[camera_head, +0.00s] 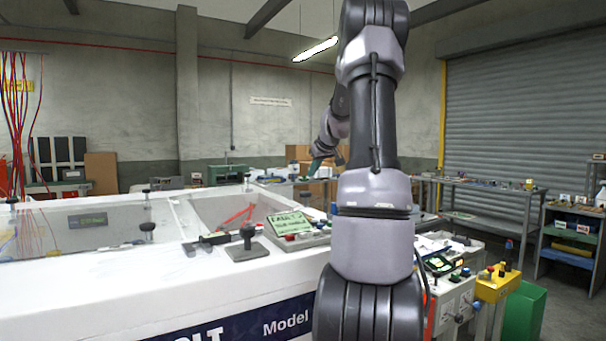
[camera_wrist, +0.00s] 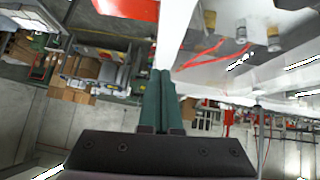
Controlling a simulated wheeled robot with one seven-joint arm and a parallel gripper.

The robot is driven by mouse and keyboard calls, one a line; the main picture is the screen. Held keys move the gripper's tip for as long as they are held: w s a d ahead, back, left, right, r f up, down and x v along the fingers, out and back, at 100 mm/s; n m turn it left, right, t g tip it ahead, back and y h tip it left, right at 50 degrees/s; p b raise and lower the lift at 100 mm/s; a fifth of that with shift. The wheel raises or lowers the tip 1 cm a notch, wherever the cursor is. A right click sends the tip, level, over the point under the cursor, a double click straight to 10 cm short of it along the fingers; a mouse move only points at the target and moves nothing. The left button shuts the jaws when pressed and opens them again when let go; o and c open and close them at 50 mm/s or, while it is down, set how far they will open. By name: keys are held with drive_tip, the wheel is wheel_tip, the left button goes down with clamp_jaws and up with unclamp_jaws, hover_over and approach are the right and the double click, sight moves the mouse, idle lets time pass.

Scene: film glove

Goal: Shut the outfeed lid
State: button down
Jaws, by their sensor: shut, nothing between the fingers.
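A long white machine (camera_head: 110,285) fills the left and front of the head view. Its top has a left bay (camera_head: 85,235) and a right bay (camera_head: 220,208), each with clear or pale panels. Red bars (camera_head: 238,215) show in the right bay, and also in the wrist view (camera_wrist: 201,52). I cannot tell which part is the outfeed lid. My gripper (camera_head: 313,170) is beyond the machine's far right end. In the wrist view its green fingers (camera_wrist: 158,75) are together and empty, beside a white edge (camera_wrist: 176,25); contact is unclear.
A yellow button box (camera_head: 497,282) and green bin (camera_head: 525,315) stand at right. Cardboard boxes (camera_wrist: 80,75) lie beyond the gripper. Floor at right is partly clear.

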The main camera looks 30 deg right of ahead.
drive_tip(key=c, duration=1.5)
unclamp_jaws()
drive_tip(key=v, duration=0.5)
drive_tip(key=shift+s+r, duration=0.2)
drive_tip(key=shift+c, duration=0.2)
drive_tip(key=o, duration=0.5)
drive_tip(key=shift+s+a+r, duration=0.1)
drive_tip(key=shift+a+r, duration=0.05)
drive_tip(key=o, duration=0.5)
drive_tip(key=shift+a+n+g+y, duration=0.3)
drive_tip(key=shift+a+n+y, duration=0.1)
drive_tip(key=shift+a+n, duration=0.25)
drive_tip(key=shift+o, duration=0.8)
drive_tip(key=a+n+g, duration=0.1)
drive_tip(key=a, duration=0.1)
drive_tip(key=a+n+g, duration=0.1)
drive_tip(key=a+n, duration=0.1)
drive_tip(key=shift+s+y, duration=0.25)
drive_tip(key=shift+y, duration=0.15)
drive_tip(key=n+g+h, duration=0.1)
drive_tip(key=n+g, duration=0.3)
drive_tip(key=g, duration=0.2)
approach(306, 192)
drive_tip(key=f, duration=0.8)
drive_tip(key=shift+w+d+f, duration=0.2)
drive_tip(key=shift+w+f, duration=0.05)
drive_tip(key=shift+f, duration=0.05)
